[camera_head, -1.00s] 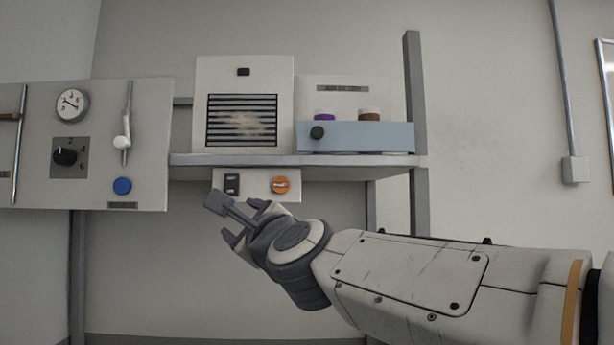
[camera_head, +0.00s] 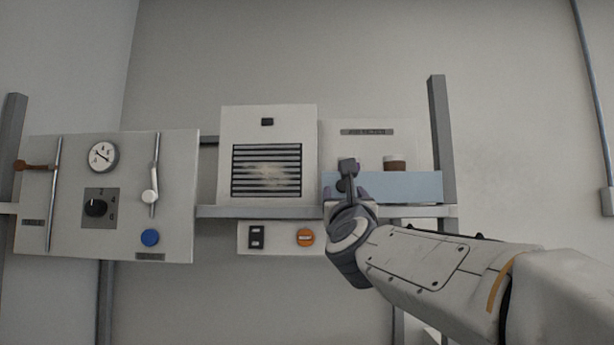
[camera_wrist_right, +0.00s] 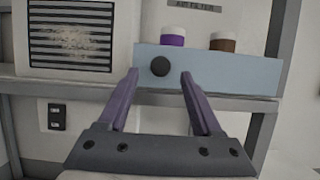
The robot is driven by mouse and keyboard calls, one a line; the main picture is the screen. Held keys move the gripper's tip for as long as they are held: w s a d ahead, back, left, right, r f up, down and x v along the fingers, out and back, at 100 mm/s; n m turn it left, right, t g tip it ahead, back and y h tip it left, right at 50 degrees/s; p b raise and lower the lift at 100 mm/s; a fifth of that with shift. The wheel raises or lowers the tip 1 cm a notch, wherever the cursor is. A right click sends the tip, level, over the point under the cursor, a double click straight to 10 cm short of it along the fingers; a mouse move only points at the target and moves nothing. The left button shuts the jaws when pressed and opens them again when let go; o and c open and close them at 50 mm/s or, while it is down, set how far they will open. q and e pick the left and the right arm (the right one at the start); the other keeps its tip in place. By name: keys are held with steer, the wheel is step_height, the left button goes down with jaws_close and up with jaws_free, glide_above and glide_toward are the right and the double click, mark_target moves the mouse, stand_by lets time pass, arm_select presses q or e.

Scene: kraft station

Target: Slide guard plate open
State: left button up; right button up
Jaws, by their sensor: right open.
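The guard plate (camera_head: 412,186) is a light blue panel on the shelf at the right, in front of two jars. Its black round knob (camera_wrist_right: 160,66) shows at its left part in the right wrist view. My right gripper (camera_head: 347,178) is in front of the plate's left part and hides most of the knob in the head view. In the right wrist view the open fingers (camera_wrist_right: 160,75) stand on either side of the knob in the picture, with nothing between them gripped. Whether they reach its depth I cannot tell. My left gripper is not in view.
A purple-banded jar (camera_wrist_right: 172,37) and a brown jar (camera_head: 394,163) stand behind the plate. A white vent box (camera_head: 267,120) is left of it, above a switch panel (camera_head: 280,238). A control panel (camera_head: 120,225) with levers is further left. A grey post (camera_head: 440,140) stands right.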

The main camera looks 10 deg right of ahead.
steer(key=shift+p+x, duration=0.5)
steer(key=shift+x, duration=0.8)
jaws_close()
stand_by(0.5)
